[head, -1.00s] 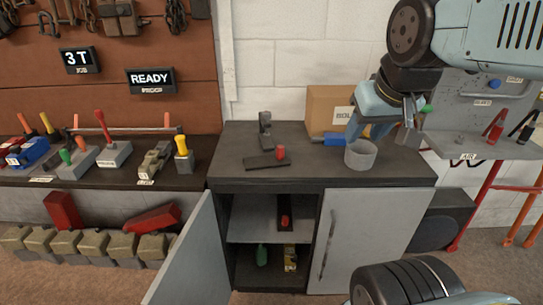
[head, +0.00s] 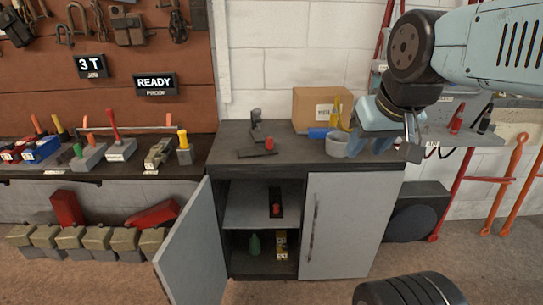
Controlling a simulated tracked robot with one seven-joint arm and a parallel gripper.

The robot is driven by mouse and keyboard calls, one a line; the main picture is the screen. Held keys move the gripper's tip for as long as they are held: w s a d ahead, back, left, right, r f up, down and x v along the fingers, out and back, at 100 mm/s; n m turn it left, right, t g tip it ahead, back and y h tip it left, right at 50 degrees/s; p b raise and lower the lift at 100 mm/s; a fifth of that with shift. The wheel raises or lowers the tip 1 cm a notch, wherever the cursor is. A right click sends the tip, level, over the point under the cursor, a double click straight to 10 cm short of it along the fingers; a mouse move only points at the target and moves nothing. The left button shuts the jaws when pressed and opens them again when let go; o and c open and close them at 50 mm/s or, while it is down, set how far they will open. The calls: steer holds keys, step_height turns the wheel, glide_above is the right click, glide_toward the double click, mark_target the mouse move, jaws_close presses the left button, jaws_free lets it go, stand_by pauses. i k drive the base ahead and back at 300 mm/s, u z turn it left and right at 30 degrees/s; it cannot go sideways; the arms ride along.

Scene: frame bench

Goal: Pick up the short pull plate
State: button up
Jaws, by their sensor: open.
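Two dark flat plates with red knobs are in the head view. One plate (head: 255,153) lies on the grey bench top (head: 300,165), its red knob (head: 269,143) at the right end. The other plate (head: 280,192) lies on the open cabinet's middle shelf, with a red knob (head: 276,209) on it. I cannot tell for sure which is the short pull plate. My gripper (head: 383,147) is open over the right end of the bench, beside the grey cup and well to the right of both plates. Nothing shows between its fingers.
A grey cup (head: 337,145), a blue cylinder (head: 317,133) and a cardboard box (head: 315,105) stand at the bench's right. A dark upright bracket (head: 257,125) stands behind the top plate. The left cabinet door (head: 190,250) is swung open.

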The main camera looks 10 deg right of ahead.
mark_target(270, 149)
steer(key=u, duration=0.1)
steer(key=k, duration=0.1)
steer(key=u, duration=0.3)
steer(key=i, duration=0.5)
steer(key=z, duration=0.1)
steer(key=k, duration=1.35)
steer(key=u, duration=0.3)
steer(key=i, duration=0.6)
steer(key=u, duration=0.65)
steer(key=i, duration=1.05)
steer(key=z, duration=0.4)
